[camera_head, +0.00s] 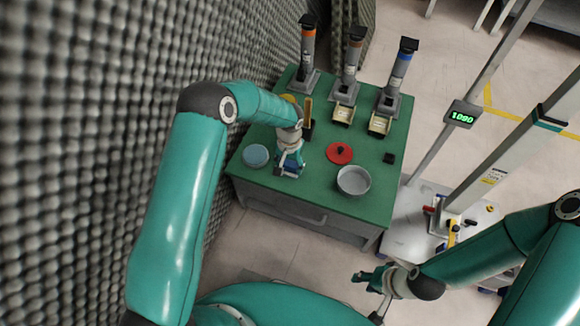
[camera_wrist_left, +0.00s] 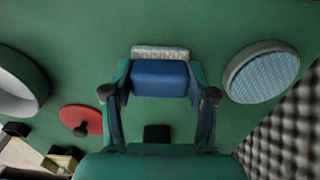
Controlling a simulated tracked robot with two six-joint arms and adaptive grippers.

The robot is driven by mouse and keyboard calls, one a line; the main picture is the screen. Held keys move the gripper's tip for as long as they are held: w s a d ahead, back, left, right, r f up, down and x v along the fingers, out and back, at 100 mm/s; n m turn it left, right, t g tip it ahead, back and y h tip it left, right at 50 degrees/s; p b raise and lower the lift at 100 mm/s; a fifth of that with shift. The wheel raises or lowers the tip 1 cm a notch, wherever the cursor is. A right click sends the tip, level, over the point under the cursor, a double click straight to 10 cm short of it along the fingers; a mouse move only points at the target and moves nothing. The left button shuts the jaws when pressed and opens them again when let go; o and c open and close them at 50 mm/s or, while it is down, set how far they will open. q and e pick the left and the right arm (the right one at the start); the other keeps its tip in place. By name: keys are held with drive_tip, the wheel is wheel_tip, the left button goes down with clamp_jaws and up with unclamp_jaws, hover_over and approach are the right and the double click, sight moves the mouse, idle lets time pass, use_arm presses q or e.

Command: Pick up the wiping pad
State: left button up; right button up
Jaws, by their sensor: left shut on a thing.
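The wiping pad has a blue body (camera_wrist_left: 160,78) and a pale speckled strip along its far edge in the left wrist view. In the head view only a little blue (camera_head: 291,172) shows under my left gripper (camera_head: 290,165). My left gripper (camera_wrist_left: 160,95) has one finger on each side of the blue body and is shut on it, over the near part of the green table (camera_head: 315,200). I cannot tell whether the pad touches the table. My right gripper (camera_head: 366,277) is off the table at the lower right, small, with nothing visible in it.
A round light-blue dish (camera_head: 256,155) lies left of my left gripper. A red lid (camera_head: 340,153), a grey pan (camera_head: 353,181) and a small black block (camera_head: 389,158) lie to its right. Three dispensers (camera_head: 347,70) stand at the back. A grey foam wall (camera_head: 90,130) borders the left.

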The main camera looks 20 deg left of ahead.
sight(289, 164)
use_arm(q)
drive_tip(key=shift+r, duration=0.1)
wheel_tip(289, 164, up, 20)
drive_tip(key=p, duration=0.4)
drive_tip(key=shift+p, duration=0.35)
